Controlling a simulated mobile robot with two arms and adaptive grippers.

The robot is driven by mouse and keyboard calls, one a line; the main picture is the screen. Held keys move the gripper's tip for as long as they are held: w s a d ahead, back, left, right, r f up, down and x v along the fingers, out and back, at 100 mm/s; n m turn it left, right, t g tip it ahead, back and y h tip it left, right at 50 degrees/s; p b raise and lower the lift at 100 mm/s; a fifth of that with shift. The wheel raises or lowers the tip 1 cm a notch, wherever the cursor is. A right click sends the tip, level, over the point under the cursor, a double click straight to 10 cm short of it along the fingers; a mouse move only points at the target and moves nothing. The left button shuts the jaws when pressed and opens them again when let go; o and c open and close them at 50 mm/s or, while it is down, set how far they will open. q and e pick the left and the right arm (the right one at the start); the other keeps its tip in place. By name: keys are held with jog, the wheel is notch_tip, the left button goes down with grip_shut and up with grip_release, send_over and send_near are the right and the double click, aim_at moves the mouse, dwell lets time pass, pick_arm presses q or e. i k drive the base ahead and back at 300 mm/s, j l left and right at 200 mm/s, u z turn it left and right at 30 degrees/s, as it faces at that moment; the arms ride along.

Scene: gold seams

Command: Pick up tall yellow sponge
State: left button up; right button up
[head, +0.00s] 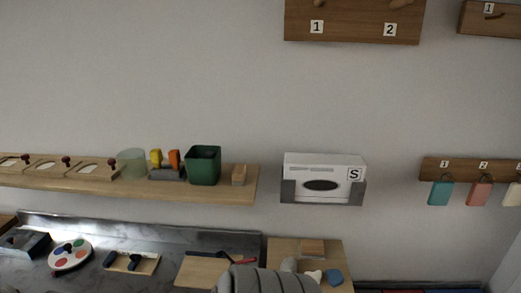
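A small upright yellow piece (155,158), which looks like the tall yellow sponge, stands on the wall shelf (215,190) at the left. An orange piece (174,159) stands just to its right. Both rise from a low grey holder (168,174), which hides their lower ends. They are small in the picture, so their exact shape is hard to tell. A grey ribbed part at the bottom centre seems to be mine. No fingertips of my left or right gripper show, and nothing of mine touches the yellow piece.
A translucent cup (131,163) stands left of the holder, a dark green bin (203,166) to the right, then a wooden block (239,175). A white box (323,171) hangs on the wall. The counter below holds a paint palette (70,255) and boards.

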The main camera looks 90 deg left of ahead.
aim_at(155, 155)
jog(key=u, duration=3.5)
